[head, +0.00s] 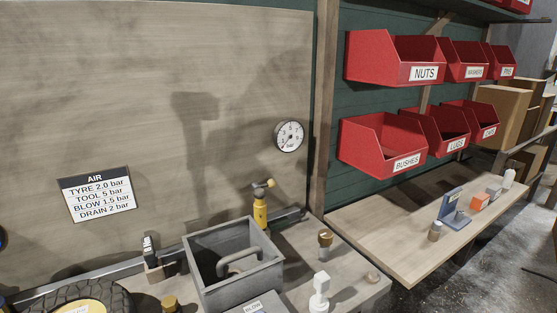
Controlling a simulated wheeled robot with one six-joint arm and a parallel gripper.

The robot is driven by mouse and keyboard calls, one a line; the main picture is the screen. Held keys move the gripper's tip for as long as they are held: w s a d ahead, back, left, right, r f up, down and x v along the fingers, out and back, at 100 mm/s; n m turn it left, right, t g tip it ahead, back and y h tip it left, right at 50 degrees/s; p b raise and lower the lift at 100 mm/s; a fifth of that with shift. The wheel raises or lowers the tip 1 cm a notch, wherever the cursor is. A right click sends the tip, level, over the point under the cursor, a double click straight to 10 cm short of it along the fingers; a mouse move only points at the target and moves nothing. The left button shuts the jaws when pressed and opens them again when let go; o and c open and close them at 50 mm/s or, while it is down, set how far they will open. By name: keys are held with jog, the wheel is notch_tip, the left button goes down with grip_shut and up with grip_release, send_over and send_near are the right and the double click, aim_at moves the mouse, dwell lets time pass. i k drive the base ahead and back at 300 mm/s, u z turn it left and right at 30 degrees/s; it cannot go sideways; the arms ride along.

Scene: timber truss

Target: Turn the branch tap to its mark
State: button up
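A small yellow fitting (260,211) stands upright by the wall, behind the grey box, with a brass and dark handle (263,185) on top. It looks like the branch tap, but no label on it can be read. I cannot make out its mark or the exact angle of its handle. A round white pressure gauge (289,136) marked "bar" is on the board above and to the right of it. My gripper is not in the head view.
A grey open box (277,268) with a curved handle stands in front of the fitting. A brass-topped piece (325,241) and a white fitting (320,290) stand to its right. A tyre (113,291) is at lower left. Red bins (360,151) hang above the right-hand shelf (385,238).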

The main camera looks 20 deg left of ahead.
aim_at(270, 183)
jog(key=u, duration=0.05)
jog(key=k, duration=0.5)
jog(key=u, duration=0.25)
jog(key=i, duration=1.05)
jog(key=u, duration=0.9)
